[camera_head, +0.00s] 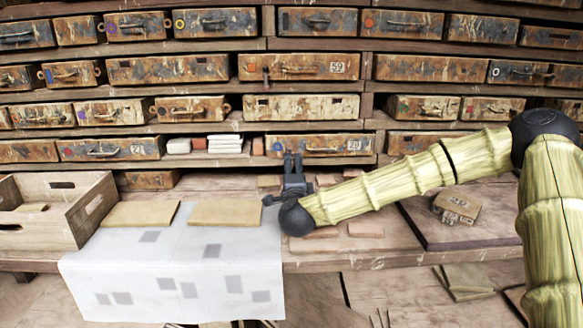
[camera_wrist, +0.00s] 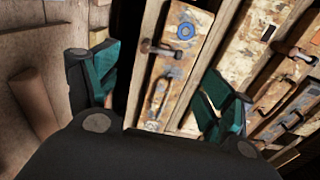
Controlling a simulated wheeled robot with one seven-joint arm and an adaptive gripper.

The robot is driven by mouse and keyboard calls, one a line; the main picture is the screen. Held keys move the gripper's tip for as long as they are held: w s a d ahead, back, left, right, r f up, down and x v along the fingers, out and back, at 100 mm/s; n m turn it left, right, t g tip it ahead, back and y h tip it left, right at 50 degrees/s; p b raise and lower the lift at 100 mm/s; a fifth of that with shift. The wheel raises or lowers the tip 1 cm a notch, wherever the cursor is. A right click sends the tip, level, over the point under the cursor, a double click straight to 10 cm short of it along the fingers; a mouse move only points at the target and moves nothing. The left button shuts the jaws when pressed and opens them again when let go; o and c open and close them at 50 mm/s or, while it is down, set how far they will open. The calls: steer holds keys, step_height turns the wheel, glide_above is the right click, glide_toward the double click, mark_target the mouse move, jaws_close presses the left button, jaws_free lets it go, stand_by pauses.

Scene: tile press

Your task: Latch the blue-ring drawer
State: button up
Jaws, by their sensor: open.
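The blue-ring drawer (camera_head: 338,145) is in the lowest full row of the rack in the head view, a worn, rust-stained front with a ring at its left end. In the wrist view the drawer (camera_wrist: 178,72) stands lengthwise between my fingers, with the blue ring (camera_wrist: 186,31) near its top. A dark metal latch (camera_wrist: 160,48) sticks out beside the ring, and a handle (camera_wrist: 156,98) sits lower. My gripper (camera_head: 292,158) is in front of the drawer's left part and hides some of it. In the wrist view my gripper (camera_wrist: 163,88) is open, with nothing between its teal pads.
Other worn drawers (camera_head: 298,67) fill the rack around it. White and red tiles (camera_head: 226,143) sit in an opening to the left. A wooden crate (camera_head: 88,205), a white sheet (camera_head: 190,262) and tan boards (camera_head: 226,212) lie on the bench. A small wooden box (camera_head: 456,207) is at right.

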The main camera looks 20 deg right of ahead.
steer(key=shift+v, duration=1.9)
